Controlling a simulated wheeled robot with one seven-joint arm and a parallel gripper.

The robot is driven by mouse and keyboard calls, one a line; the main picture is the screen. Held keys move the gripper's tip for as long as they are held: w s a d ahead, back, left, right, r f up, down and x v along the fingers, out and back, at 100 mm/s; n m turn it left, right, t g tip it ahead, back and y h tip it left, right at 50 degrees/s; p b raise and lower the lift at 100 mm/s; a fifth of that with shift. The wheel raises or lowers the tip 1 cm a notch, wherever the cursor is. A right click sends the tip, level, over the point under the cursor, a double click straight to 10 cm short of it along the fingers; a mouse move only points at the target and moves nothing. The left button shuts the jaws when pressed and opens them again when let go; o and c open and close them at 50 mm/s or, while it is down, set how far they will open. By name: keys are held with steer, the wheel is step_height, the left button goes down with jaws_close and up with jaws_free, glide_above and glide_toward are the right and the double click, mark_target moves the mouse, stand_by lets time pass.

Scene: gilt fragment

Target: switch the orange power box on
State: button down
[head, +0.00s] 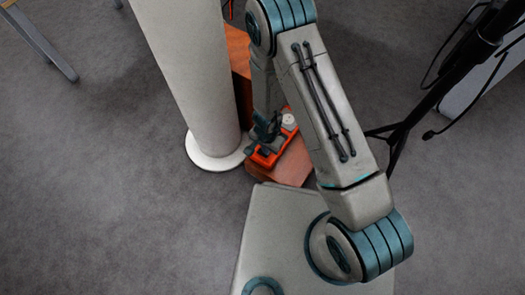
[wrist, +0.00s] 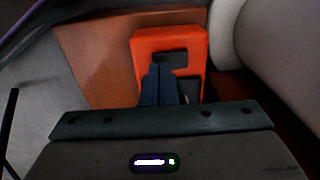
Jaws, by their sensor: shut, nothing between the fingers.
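The orange power box (head: 293,124) sits on a reddish-brown wooden surface beside the white column. It has a white round part on top in the head view. In the wrist view the box (wrist: 168,40) shows a dark recess, and its lower part is hidden behind the fingers. My gripper (head: 265,135) is over the box, pointing down at it. In the wrist view my gripper (wrist: 158,72) has its fingers shut together, with the tips in front of the recess. I cannot tell whether the tips touch the box or which way its switch stands.
The thick white column (head: 190,80) stands close to the left of the box and also fills the upper right of the wrist view (wrist: 275,40). The wooden surface (head: 285,170) extends below the box. A black stand (head: 400,130) is at right.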

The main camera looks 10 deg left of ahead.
steer(key=shift+f+b, duration=0.7)
steer(key=shift+f, duration=0.15)
steer(key=shift+r, duration=0.1)
step_height(320, 180, up, 7)
steer(key=p, duration=0.7)
stand_by(0.9)
